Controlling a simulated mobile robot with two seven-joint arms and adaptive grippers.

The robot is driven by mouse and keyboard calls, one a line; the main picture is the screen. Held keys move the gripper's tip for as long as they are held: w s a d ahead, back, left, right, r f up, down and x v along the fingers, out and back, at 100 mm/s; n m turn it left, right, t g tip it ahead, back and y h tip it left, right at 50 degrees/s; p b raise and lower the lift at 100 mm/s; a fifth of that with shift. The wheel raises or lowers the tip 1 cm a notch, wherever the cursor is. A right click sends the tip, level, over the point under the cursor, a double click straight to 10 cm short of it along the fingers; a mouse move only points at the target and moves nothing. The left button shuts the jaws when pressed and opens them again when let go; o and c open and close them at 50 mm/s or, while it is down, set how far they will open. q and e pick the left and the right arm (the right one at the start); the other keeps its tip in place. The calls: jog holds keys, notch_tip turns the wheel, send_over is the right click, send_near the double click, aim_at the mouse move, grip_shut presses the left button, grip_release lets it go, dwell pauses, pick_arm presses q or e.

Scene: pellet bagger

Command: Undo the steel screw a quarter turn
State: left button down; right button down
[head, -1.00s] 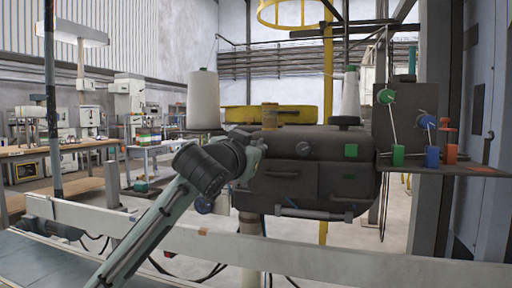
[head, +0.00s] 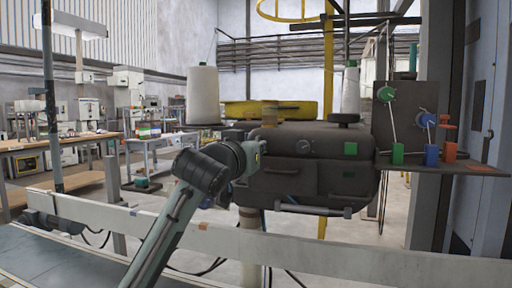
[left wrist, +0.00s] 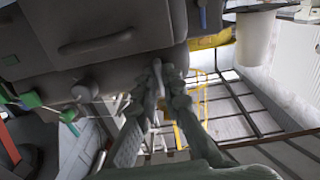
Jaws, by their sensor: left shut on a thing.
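In the left wrist view my left gripper (left wrist: 156,78) is shut at the edge of the dark machine (left wrist: 120,20). A narrow pale grey piece (left wrist: 158,112) shows between its fingers. It may be the steel screw, but the fingers cover most of it and I cannot be sure. In the head view my left arm reaches up from the bottom to the left end of the dark machine (head: 330,180). There the wrist hides the fingertips and whatever they hold. My right gripper is in neither view.
A shelf at right carries green, blue and orange blocks (head: 432,155). A pale rail (head: 330,262) runs across the foreground.

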pick_arm(q)
jog(key=shift+r, duration=0.15)
jog(key=c, duration=1.7)
grip_release()
jog(key=v, duration=1.2)
jog(key=shift+s, duration=0.1)
